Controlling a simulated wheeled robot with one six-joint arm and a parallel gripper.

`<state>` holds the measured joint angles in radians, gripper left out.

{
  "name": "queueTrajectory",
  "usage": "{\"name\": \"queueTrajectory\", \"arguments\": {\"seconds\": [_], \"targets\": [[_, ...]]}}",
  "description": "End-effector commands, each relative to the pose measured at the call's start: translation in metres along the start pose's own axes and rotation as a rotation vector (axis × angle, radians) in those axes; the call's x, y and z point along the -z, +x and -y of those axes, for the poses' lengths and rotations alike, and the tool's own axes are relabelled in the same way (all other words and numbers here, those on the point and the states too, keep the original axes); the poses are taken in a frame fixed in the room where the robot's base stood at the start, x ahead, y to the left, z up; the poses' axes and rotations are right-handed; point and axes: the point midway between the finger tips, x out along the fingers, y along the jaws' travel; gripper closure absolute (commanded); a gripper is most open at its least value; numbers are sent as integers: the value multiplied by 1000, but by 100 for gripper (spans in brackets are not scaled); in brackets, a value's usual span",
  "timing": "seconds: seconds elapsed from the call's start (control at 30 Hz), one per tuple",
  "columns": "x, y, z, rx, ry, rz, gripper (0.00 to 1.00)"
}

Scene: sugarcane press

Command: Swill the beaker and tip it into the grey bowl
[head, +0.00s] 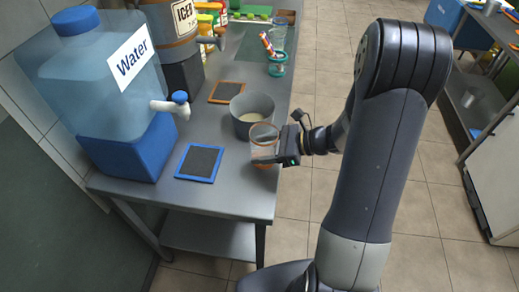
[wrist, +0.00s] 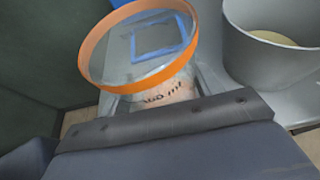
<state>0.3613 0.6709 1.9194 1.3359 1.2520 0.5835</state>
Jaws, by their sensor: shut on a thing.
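The beaker (head: 263,140) is clear with an orange rim. The bowl (wrist: 265,60) also shows at right in the wrist view, apart from the beaker.
A blue-framed dark mat (head: 199,163) lies left of the beaker. A large blue water container (head: 105,90) with a tap stands at left. Open floor lies right of the table.

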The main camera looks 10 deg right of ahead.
Motion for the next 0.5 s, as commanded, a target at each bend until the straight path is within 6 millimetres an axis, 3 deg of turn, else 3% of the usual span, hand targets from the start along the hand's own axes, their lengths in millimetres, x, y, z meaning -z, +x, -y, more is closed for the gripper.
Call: {"name": "queueTrajectory", "arguments": {"seconds": [0.13,0.5], "targets": [[-1,0,10,-1,0,1,69],[-8,19,8,-1,-1,0,69]]}}
